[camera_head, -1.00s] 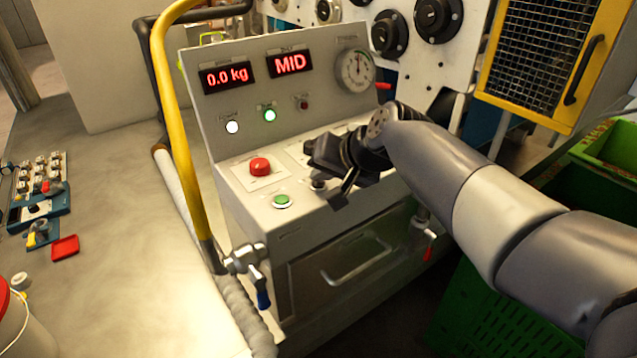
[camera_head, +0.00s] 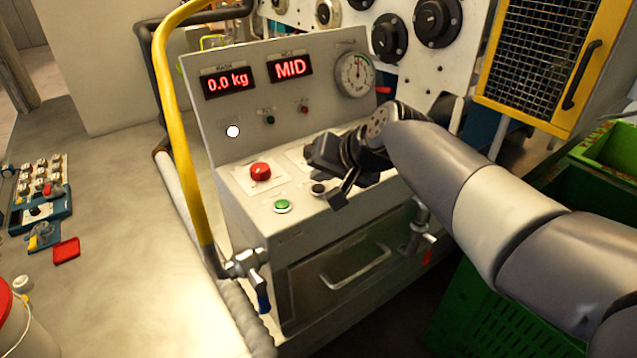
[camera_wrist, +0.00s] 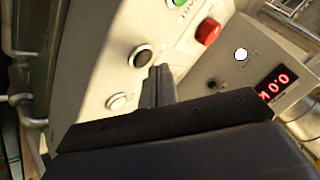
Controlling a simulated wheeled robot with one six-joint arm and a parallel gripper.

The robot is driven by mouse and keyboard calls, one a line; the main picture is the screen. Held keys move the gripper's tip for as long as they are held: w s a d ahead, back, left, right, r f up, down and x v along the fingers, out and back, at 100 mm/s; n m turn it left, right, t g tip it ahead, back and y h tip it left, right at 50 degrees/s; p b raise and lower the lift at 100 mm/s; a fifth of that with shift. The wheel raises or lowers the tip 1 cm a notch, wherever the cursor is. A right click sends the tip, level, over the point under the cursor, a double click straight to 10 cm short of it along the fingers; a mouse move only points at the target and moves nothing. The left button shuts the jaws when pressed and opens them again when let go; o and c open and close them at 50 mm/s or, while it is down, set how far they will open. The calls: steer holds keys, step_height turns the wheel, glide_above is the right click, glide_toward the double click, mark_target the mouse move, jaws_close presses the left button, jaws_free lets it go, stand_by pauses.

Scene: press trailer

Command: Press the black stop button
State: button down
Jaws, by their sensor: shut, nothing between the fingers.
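The black stop button (camera_head: 318,188) is a small round button on the sloped front deck of the grey press console (camera_head: 238,235), right of the green button (camera_head: 282,206). It also shows in the wrist view (camera_wrist: 142,56), in a pale ring. My gripper (camera_head: 340,196) is shut and empty, just right of the black button in the head view. In the wrist view its fingertips (camera_wrist: 160,72) are beside the button and appear apart from it. I cannot tell the exact height gap.
A red mushroom button (camera_head: 260,172) is behind the green one. A white button (camera_wrist: 117,101) is on the black button's other side. The displays read 0.0 kg (camera_head: 227,81) and MID (camera_head: 290,67). A white lamp (camera_head: 233,131) is lit. A yellow rail (camera_head: 178,120) stands at left.

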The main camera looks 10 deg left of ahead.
mark_target(322, 191)
steer(key=shift+r, duration=0.15)
step_height(322, 191, up, 5)
steer(key=p, duration=0.4)
stand_by(0.9)
